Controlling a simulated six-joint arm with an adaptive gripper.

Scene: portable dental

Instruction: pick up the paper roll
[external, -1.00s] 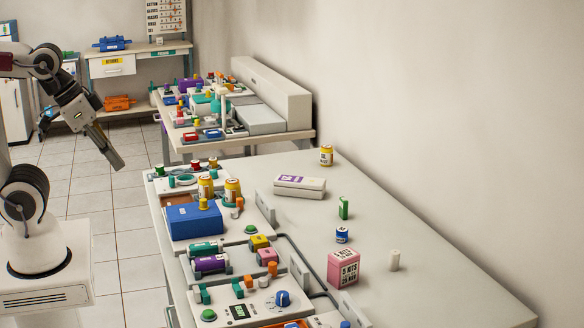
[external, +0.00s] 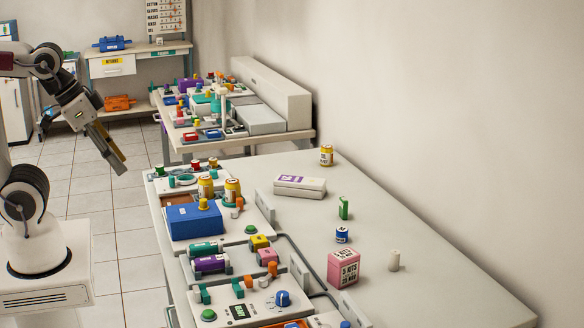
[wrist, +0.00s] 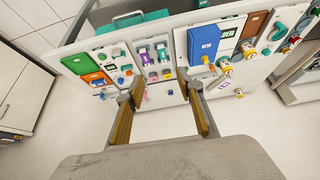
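The paper roll (external: 394,260) is a small white upright cylinder on the right part of the near table, just right of the pink box. I cannot make it out for certain in the wrist view. My gripper (external: 119,163) hangs over the floor left of the table, far from the roll, with its fingers pointing down and to the right. In the wrist view my gripper (wrist: 163,92) has its two fingers well apart and nothing between them.
The pink box (external: 343,268) stands close beside the roll. Equipment panels with a blue box (external: 194,221) fill the table's left side.

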